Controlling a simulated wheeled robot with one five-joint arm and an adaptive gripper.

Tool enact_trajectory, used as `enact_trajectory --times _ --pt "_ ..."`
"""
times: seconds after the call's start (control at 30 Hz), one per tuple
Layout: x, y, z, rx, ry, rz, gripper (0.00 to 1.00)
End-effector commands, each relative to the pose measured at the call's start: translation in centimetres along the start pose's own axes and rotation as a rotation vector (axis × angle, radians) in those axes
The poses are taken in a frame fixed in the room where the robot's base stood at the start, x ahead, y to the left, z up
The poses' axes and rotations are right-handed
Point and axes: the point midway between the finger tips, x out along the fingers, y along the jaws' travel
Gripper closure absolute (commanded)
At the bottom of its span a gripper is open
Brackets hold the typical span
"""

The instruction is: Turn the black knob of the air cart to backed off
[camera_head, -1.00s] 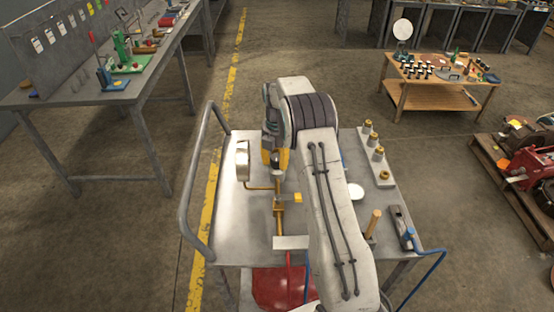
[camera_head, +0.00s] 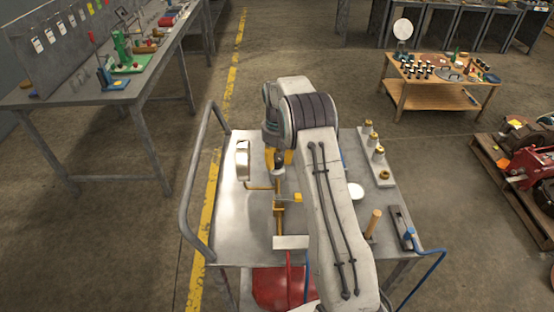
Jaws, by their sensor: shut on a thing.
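The air cart (camera_head: 225,228) is a grey metal cart straight ahead, with a curved push handle at its left. A brass pipe fitting (camera_head: 279,215) stands on its top, with a round gauge (camera_head: 243,160) to the left and a small yellow lever at the right. My gripper (camera_head: 279,164), with yellow fingers, points down at the top of this fitting. It is shut on a small dark knob (camera_head: 279,160), which is mostly hidden between the fingers. My arm covers part of the cart top to the right.
A workbench (camera_head: 75,98) stands left, a wooden table (camera_head: 437,75) back right. Floor between is free.

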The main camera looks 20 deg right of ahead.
Motion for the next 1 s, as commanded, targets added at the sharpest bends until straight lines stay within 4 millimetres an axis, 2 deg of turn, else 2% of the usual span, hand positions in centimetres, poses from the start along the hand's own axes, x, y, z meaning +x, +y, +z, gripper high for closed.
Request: enact_trajectory --times 0.3,0.83,0.87,1.0 --pt "0.35 -0.08 -0.30 -0.108 0.012 -0.003 0.92" --pt "0.37 -0.10 -0.32 -0.127 0.013 -0.003 0.92" --pt "0.37 -0.10 -0.32 -0.127 0.013 -0.003 0.58" --pt "0.28 -0.08 -0.25 -0.126 0.010 -0.003 0.45"
